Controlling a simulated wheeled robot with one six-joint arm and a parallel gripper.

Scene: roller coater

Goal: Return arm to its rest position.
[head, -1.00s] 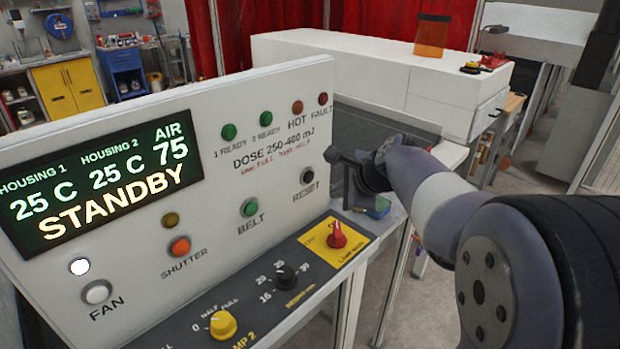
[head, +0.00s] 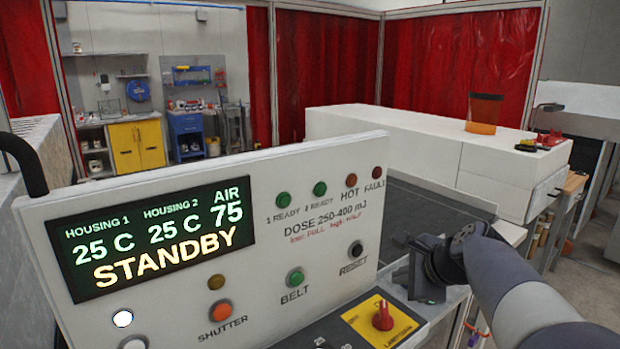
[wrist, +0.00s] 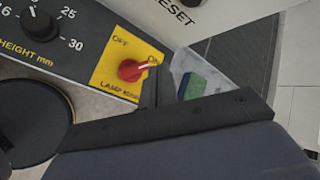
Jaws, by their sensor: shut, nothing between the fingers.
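My gripper (head: 423,292) is at the right of the control panel (head: 330,228) in the head view, in front of the panel's right edge and apart from the reset button. Its jaws are shut with nothing seen between them. My arm reaches in from the lower right. In the wrist view a red lamp switch (wrist: 131,70) on a yellow plate sits close by, its handle pointing toward ON. The display (head: 158,240) reads STANDBY, with both housings at 25 C and air 75.
A white housing (head: 400,145) with an orange container (head: 484,113) on it stands behind the panel. A dark belt surface (head: 405,205) lies between them. A yellow cabinet (head: 137,146) and red curtains (head: 328,75) are at the back. Grey floor is free at the right.

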